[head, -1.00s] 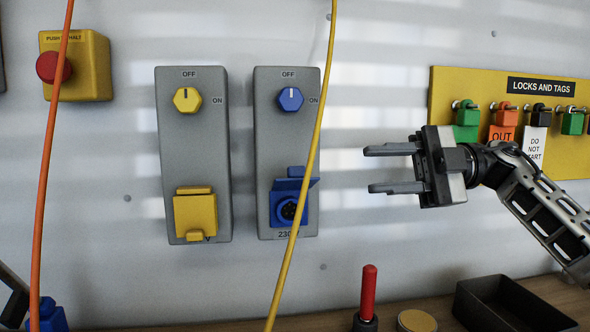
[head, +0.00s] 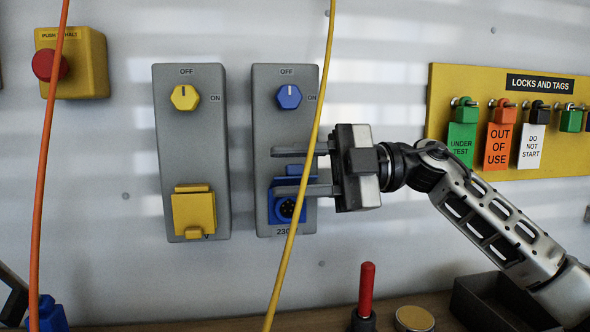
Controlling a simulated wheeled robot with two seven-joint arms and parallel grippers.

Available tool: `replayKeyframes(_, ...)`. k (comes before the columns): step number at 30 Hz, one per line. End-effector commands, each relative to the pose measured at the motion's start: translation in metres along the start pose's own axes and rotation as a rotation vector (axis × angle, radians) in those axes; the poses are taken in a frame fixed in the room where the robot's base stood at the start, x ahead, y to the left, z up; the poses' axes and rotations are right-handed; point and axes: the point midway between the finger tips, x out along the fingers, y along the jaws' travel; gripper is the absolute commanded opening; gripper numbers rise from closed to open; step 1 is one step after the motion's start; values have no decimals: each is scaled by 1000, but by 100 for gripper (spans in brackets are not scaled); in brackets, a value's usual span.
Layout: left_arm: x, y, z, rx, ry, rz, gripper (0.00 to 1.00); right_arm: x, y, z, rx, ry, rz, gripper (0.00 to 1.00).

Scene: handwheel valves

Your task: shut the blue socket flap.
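The blue socket (head: 288,208) is low on the right grey switch box (head: 285,130), its dark pin face showing. Its blue flap (head: 295,170) stands raised at the socket's top, partly hidden behind my gripper and the yellow cable. My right gripper (head: 274,171) points left in front of this box. Its fingers are apart, one above the flap and one across the upper part of the socket, with nothing clearly held. Whether it touches the flap cannot be told. My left gripper is not clearly in view; only a dark piece shows at the lower left edge.
A yellow cable (head: 312,150) hangs in front of the right box, an orange cable (head: 46,170) further left. The left box has a shut yellow flap (head: 194,213). A red-handled tool (head: 366,290), a round tin (head: 414,319) and a black tray (head: 490,303) are below.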

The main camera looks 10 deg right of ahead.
Motion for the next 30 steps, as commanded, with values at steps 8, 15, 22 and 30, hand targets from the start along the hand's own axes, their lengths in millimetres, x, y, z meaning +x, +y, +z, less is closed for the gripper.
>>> replayKeyframes(8, 0, 0, 0, 0, 0, -1, 45, 0, 0, 0, 0, -1, 0, 0)
replayKeyframes(15, 1, 0, 1, 0, 0, -1, 45, -1, -1, 0, -27, -1, 1, 0)
replayKeyframes(22, 2, -1, 3, 2, 1, -2, 45, -1, -8, 0, -129, -2, 2, 0)
replayKeyframes(30, 5, -2, 6, 6, 11, -2, 45, -1, -20, 1, -340, -2, 4, 0)
